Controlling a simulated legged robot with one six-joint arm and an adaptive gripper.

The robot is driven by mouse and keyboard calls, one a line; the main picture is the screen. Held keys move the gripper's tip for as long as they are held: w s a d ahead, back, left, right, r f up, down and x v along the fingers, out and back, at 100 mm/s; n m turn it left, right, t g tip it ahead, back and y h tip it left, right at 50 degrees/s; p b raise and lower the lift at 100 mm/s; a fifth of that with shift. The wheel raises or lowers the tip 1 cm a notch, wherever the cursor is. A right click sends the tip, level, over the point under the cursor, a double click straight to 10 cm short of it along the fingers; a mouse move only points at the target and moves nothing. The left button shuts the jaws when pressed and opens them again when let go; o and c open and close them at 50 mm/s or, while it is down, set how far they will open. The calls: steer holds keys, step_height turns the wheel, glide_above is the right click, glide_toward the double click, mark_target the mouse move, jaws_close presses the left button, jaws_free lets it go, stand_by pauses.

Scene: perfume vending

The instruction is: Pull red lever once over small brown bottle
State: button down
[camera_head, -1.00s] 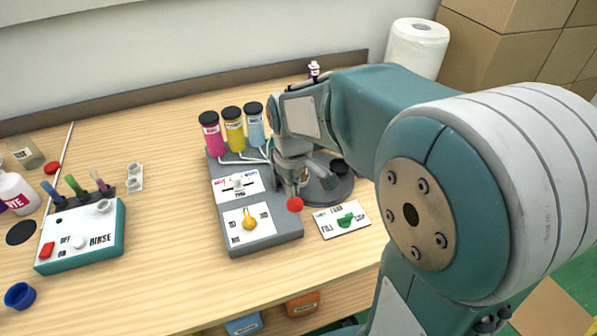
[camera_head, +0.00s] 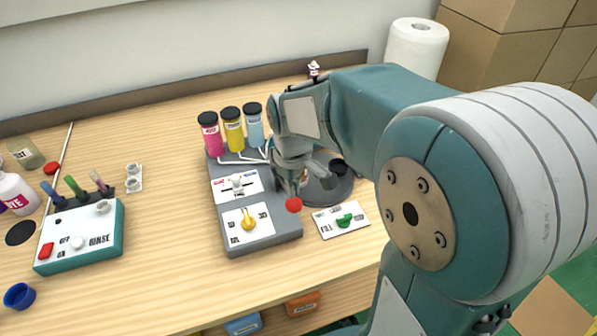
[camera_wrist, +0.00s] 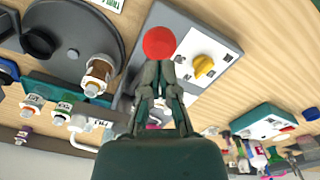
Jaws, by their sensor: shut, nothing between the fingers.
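The red lever's ball knob (camera_head: 293,205) stands at the right side of the grey dispenser (camera_head: 262,232). In the wrist view the red knob (camera_wrist: 159,42) is just beyond my fingertips. My gripper (camera_wrist: 161,66) is shut and empty, close to the knob; I cannot tell whether it touches. In the head view my gripper (camera_head: 292,186) points down just above the knob and hides the lever's stem. A small brown bottle with a white label (camera_wrist: 98,72) stands on the dark round plate (camera_wrist: 88,22) beside the dispenser in the wrist view. My gripper and arm largely hide that spot in the head view.
Pink, yellow and blue bottles (camera_head: 233,128) stand at the dispenser's back. A yellow knob (camera_head: 249,221) is on its front, and a panel with a green switch (camera_head: 344,219) lies to its right. A teal rinse box (camera_head: 82,236) is at left. The table between is clear.

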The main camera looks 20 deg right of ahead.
mark_target(293, 201)
steer(key=shift+f, duration=3.5)
steer(key=shift+r, duration=5.05)
